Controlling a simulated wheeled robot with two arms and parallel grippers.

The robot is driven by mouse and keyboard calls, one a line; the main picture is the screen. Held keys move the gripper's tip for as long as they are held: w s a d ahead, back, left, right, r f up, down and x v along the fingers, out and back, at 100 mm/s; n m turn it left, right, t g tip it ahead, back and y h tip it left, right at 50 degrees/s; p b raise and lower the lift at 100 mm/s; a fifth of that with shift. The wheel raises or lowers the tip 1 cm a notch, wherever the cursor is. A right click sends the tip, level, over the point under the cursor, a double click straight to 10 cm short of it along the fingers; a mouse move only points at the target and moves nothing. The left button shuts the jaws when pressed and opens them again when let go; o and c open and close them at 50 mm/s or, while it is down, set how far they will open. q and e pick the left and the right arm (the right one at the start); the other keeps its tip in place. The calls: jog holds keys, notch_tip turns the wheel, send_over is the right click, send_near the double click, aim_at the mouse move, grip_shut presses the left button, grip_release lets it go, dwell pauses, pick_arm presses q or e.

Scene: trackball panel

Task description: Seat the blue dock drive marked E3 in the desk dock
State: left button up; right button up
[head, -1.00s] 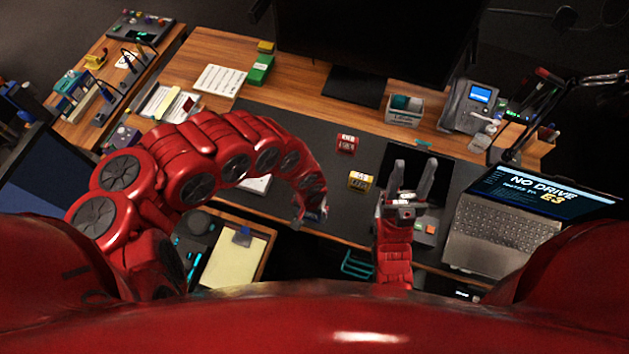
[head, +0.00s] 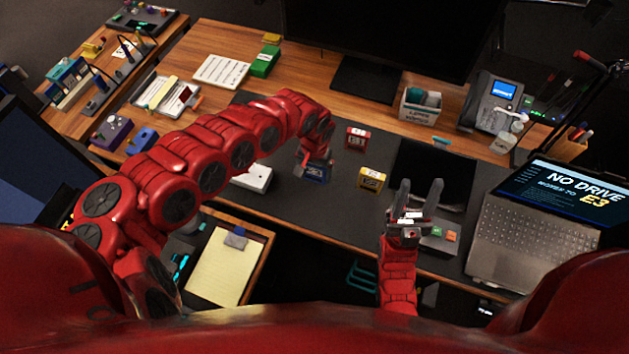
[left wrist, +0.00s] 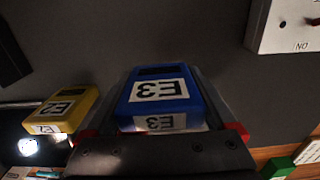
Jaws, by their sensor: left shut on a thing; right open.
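My left gripper (head: 317,163) is shut on the blue drive (head: 315,175). In the left wrist view the drive (left wrist: 160,95) shows a white E3 label between the fingers (left wrist: 160,110). I cannot tell whether it touches the dark mat below. A red drive (head: 356,138) is to its right, and a yellow drive (head: 371,179) is further right and nearer me; the yellow one reads E2 in the wrist view (left wrist: 62,108). My right gripper (head: 420,205) is open and empty.
A white box (head: 253,178) lies left of the blue drive. The laptop (head: 530,225) at right reads NO DRIVE and E3. A monitor stand (head: 365,82), phone (head: 492,103) and holder box (head: 420,108) stand at the back. Bare dark mat (head: 325,212) lies in front of the drives.

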aim_at(315, 178)
pick_arm(q)
notch_tip(315, 178, down, 3)
jog(key=shift+d+r+p, duration=0.1)
jog(key=shift+p, duration=0.3)
jog(key=shift+f, duration=0.3)
jog(key=o, duration=1.2)
jog(key=shift+c, duration=0.2)
jog(key=shift+r, duration=0.1)
